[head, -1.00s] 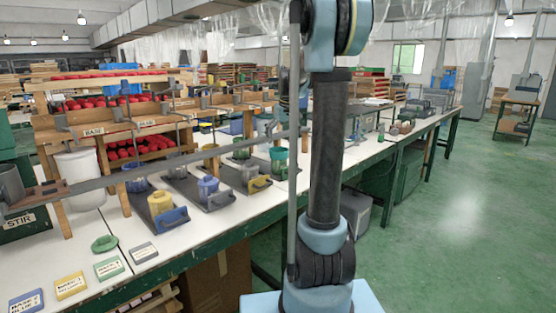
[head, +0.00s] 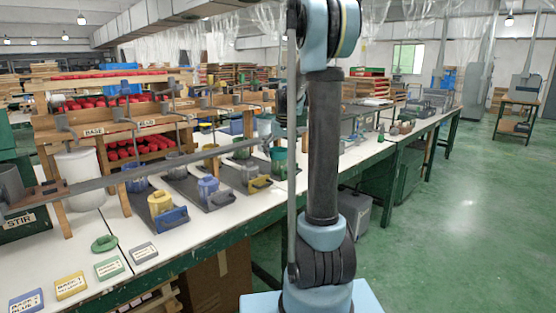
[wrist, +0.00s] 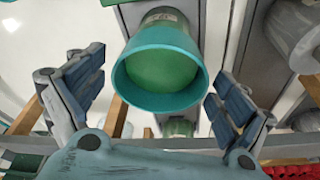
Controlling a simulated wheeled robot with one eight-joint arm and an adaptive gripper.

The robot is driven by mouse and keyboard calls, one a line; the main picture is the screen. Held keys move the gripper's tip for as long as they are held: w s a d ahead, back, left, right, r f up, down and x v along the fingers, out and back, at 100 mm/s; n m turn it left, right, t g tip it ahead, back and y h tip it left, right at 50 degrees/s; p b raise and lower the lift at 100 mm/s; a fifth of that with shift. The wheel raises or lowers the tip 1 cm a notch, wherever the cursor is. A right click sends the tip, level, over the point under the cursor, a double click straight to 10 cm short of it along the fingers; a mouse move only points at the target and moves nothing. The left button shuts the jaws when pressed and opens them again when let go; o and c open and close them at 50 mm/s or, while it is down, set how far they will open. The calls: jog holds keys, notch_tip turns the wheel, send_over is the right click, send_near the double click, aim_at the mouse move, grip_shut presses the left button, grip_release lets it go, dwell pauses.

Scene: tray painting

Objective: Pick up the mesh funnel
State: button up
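A teal, wide-rimmed cup-like piece with a green inside, which I take for the mesh funnel (wrist: 160,52), faces my wrist camera. No mesh can be made out. My gripper (wrist: 158,88) is open, with one blue-padded finger on each side of the funnel and visible gaps between. In the head view a teal piece (head: 278,153) shows on the bench just left of my arm, partly hidden. My gripper is mostly hidden behind my arm there.
The white bench (head: 190,233) carries dark trays with a yellow pot (head: 160,204), a blue pot (head: 208,188) and grey pots. Wooden racks with red items (head: 130,150) stand behind. A grey cylinder (wrist: 296,38) lies to the right in the wrist view.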

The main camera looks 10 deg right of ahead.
jog(key=c, duration=1.1)
jog(key=shift+r, duration=0.15)
